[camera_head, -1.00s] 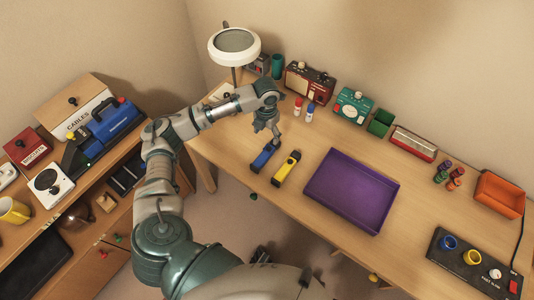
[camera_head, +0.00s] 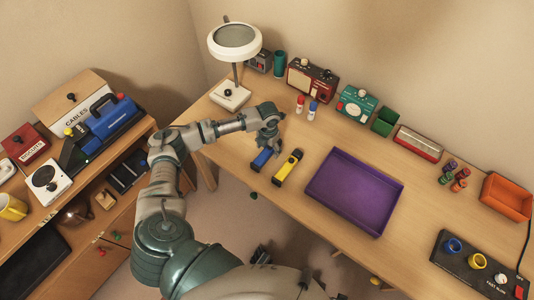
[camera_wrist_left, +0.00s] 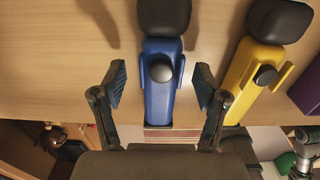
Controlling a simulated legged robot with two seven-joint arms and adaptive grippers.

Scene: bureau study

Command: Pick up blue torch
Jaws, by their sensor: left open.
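The blue torch (camera_head: 262,158) lies on the wooden desk near its front edge, to the left of a yellow torch (camera_head: 288,167). My left gripper (camera_head: 270,143) is low over the blue torch and partly covers it in the head view. In the left wrist view the open fingers of my left gripper (camera_wrist_left: 160,95) stand on either side of the blue torch (camera_wrist_left: 157,105), with gaps between them and its body. The torch's black head points to the top of that view. The yellow torch (camera_wrist_left: 252,70) lies just right of the right finger. My right gripper is not in view.
A purple tray (camera_head: 355,191) lies right of the torches. A white lamp (camera_head: 232,95), small bottles (camera_head: 313,110), radios and a green box (camera_head: 385,121) stand along the back.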

